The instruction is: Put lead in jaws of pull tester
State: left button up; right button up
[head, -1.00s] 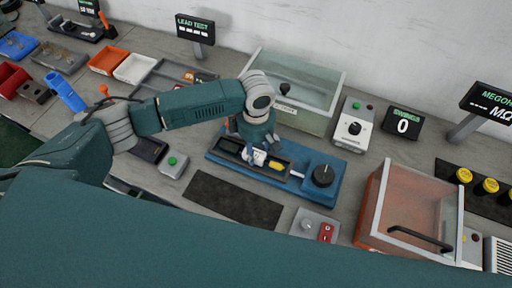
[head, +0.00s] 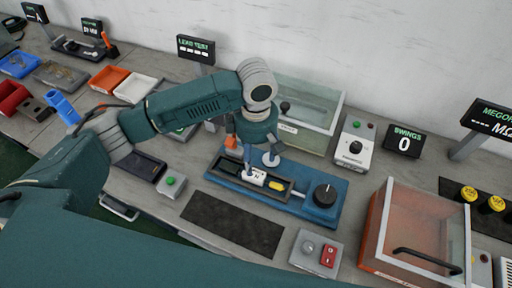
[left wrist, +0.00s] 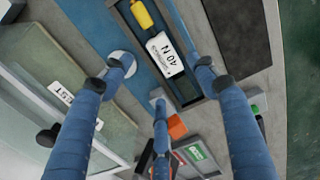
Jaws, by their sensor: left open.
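My left gripper (head: 258,162) is above the trough end of the tester, fingers pointing down. In the left wrist view its three blue fingers are spread open (left wrist: 160,85), with nothing between them. I cannot make out the lead or the tester's jaws clearly. My right gripper is not in view.
A dark mat (head: 232,225) lies in front of the tester. A clear-lidded box (head: 310,100) stands close behind. A green-button box (head: 171,185) is to the left, a red-switch box (head: 316,252) in front, and an orange clear-lidded box (head: 425,220) to the right.

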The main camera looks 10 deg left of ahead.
pick_arm(q)
jog(key=shift+r+b, duration=0.3)
jog(key=shift+r, duration=2.4)
